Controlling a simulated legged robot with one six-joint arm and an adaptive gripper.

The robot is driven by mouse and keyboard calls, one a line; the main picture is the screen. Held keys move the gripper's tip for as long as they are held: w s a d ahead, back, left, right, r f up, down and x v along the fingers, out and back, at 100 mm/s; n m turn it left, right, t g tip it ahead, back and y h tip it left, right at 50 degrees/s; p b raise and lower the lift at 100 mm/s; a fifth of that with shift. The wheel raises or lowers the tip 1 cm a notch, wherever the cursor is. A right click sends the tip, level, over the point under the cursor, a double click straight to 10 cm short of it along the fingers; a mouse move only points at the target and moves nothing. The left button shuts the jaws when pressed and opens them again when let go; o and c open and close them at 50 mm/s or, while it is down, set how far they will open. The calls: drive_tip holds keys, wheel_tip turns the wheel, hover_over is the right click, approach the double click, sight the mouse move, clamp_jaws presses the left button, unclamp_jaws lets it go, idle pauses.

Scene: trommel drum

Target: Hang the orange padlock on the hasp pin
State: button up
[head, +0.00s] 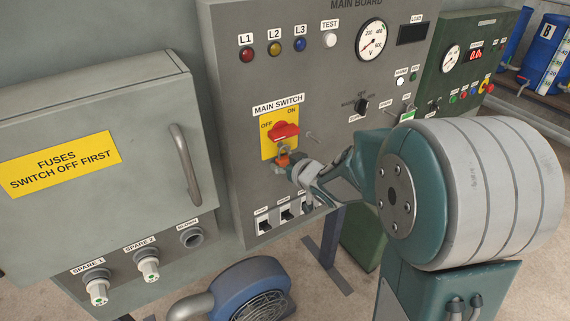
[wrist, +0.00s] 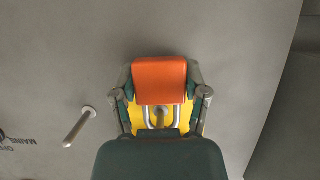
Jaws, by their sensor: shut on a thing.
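The orange padlock (head: 283,160) is held in front of the yellow main switch plate (head: 268,146), just below the red switch handle (head: 284,131). In the wrist view the padlock (wrist: 160,80) sits between the fingers of my gripper (wrist: 160,98), which is shut on its sides. Its grey shackle (wrist: 150,117) shows against the yellow plate. A grey piece shows inside the shackle; I cannot tell whether it is the hasp pin passing through. In the head view my gripper (head: 286,168) reaches in from the right.
A thin metal peg (head: 314,137) sticks out of the panel right of the switch; it also shows in the wrist view (wrist: 78,127). The grey fuse box (head: 100,150) with its handle (head: 185,165) stands left. A blue blower (head: 250,290) is below.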

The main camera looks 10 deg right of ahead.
drive_tip(key=shift+d, duration=0.15)
drive_tip(key=o, duration=1.3)
drive_tip(key=s+d+r+m+h, duration=0.1)
drive_tip(key=s+d+r+h, duration=0.1)
drive_tip(key=s+d+r, duration=0.3)
drive_tip(key=s+d+r+m+h, duration=0.1)
drive_tip(key=s+d+r+h, duration=0.15)
drive_tip(key=s, duration=0.55)
drive_tip(key=s+a+g, duration=0.3)
drive_tip(key=s, duration=0.5)
drive_tip(key=s+a+m+g, duration=0.1)
drive_tip(key=s+a+g, duration=0.3)
drive_tip(key=s, duration=0.4)
drive_tip(key=shift+s+f+m, duration=0.2)
drive_tip(key=shift+s+m, duration=0.1)
drive_tip(key=shift+s, duration=0.1)
